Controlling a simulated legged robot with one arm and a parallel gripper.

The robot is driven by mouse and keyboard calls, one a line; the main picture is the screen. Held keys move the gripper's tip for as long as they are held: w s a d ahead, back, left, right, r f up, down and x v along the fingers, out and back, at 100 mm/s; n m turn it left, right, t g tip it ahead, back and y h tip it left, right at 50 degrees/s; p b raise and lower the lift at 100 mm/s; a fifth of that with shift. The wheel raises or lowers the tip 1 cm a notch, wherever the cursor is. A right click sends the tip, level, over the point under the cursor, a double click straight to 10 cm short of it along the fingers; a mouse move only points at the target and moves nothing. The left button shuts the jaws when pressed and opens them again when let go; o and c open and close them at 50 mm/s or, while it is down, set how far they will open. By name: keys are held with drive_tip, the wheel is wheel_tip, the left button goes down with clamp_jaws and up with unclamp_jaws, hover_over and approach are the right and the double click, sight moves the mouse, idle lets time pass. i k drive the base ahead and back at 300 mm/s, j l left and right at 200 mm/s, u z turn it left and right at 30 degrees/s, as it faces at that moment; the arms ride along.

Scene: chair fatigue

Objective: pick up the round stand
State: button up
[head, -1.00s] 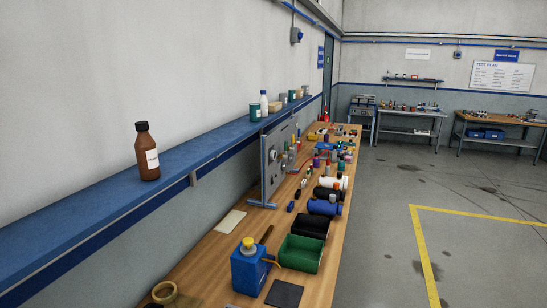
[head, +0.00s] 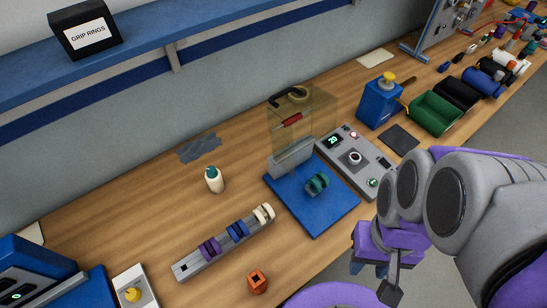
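I cannot make out for sure which thing is the round stand. A small orange-brown piece (head: 258,282) with a dark square opening on top stands near the front of the wooden bench. It is the nearest match, but its shape is too small to tell. My gripper (head: 370,268), purple and grey, hangs at the lower right, to the right of that piece and apart from it. Its tips are small and partly hidden, so I cannot tell whether they are open. Nothing is visibly held.
A grey rack (head: 222,245) with purple, blue and cream rings lies behind the orange-brown piece. A blue-based machine (head: 310,215) with a clear yellowish case and a control box (head: 352,160) stand right of it. A white bottle (head: 214,180) stands further back. Bare wood lies between.

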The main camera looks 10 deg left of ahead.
sight(258, 285)
drive_tip(key=u, duration=0.55)
drive_tip(key=k+j+u, duration=0.65)
drive_tip(key=k+u, duration=0.3)
drive_tip(key=k+j+u, duration=0.45)
drive_tip(key=k+l, duration=0.05)
drive_tip(key=k, duration=0.05)
